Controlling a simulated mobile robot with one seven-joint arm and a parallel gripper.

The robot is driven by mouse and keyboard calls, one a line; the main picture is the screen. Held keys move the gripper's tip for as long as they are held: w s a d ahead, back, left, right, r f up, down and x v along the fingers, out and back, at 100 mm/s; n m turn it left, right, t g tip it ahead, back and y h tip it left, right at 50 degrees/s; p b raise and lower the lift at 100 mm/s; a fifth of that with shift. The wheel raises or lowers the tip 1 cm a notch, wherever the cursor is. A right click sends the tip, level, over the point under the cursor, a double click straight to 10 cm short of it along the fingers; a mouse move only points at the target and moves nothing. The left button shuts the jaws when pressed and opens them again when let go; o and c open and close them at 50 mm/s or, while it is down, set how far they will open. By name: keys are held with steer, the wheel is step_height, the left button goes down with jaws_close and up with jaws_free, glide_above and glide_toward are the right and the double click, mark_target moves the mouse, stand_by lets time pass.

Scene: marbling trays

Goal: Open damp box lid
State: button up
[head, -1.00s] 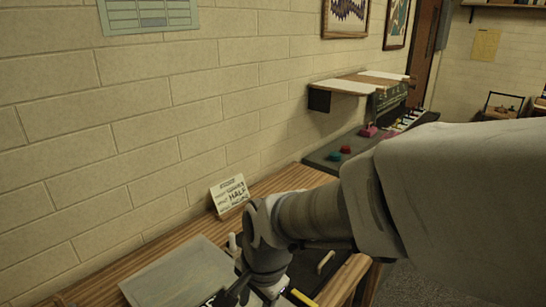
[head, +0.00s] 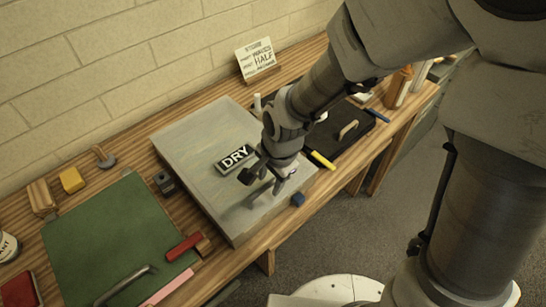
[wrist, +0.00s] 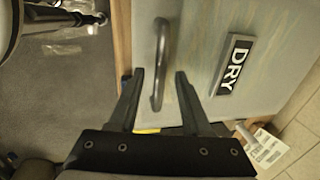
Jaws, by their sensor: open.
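A wide, flat grey lid (head: 190,140) lies closed on a box on the bench and carries a black plate reading DRY (head: 235,157). I see no label reading damp box. In the wrist view the grey lid (wrist: 205,35) has a dark bar handle (wrist: 157,50). My gripper (head: 263,182) is over the lid's front right part. In the wrist view my gripper (wrist: 160,82) is open, with one finger on each side of the handle's lower end. I cannot tell whether the fingers touch it. My gripper partly hides the handle in the head view.
A green panel (head: 110,225) with a bent metal handle (head: 125,285) lies to the left. A black tray (head: 335,135) with a pale handle is to the right, with a yellow-handled tool (head: 321,160) beside it. A blue block (head: 298,199) sits by the front edge.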

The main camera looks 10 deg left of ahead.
jaws_close()
stand_by(1.4)
